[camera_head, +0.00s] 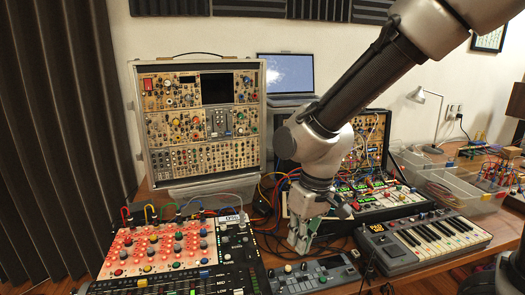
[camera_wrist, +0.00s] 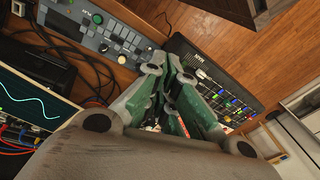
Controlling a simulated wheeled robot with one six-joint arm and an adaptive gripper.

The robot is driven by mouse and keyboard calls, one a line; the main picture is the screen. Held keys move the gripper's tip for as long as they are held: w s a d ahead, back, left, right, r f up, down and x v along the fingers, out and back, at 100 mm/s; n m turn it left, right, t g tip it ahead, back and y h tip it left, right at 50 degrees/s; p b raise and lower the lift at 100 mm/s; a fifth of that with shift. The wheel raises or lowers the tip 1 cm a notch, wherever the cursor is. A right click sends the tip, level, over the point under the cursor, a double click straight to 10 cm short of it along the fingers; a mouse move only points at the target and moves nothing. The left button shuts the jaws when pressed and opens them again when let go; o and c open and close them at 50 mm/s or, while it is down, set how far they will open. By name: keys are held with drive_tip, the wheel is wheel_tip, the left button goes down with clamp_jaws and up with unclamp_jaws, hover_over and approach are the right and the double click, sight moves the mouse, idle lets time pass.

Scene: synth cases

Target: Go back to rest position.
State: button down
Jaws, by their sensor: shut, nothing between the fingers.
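My gripper (camera_head: 300,243) hangs pointing down over the wooden table, just behind a small grey device with buttons. It is shut and empty. In the wrist view the green-and-grey fingers of my gripper (camera_wrist: 172,65) come together, with nothing seen held between them. My arm reaches in from the upper right and hides part of the open synth case behind it. I cannot tell the exact gap between the fingertips and the table.
The small grey device (camera_head: 310,277) lies in front. A pink-red panel (camera_head: 165,248) is left, a keyboard (camera_head: 422,240) right. A tall synth case (camera_head: 203,120), a laptop (camera_head: 287,75) and an open synth case (camera_head: 372,150) stand behind. Clear trays (camera_head: 440,185) and cables crowd the table.

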drive_tip(key=s+d+r+m+t, duration=0.1)
drive_tip(key=d+r, duration=0.3)
drive_tip(key=d, duration=0.5)
drive_tip(key=s+d+r+m+t+h, duration=0.1)
drive_tip(key=s+d+r+m, duration=0.2)
drive_tip(key=d, duration=0.7)
drive_tip(key=s+d+r+m+t, duration=0.2)
drive_tip(key=s+d+r, duration=0.1)
drive_tip(key=d+r, duration=0.4)
drive_tip(key=shift+s+d+m+h, duration=0.3)
drive_tip(key=shift+s+d+h, duration=0.1)
drive_tip(key=shift+d, duration=0.75)
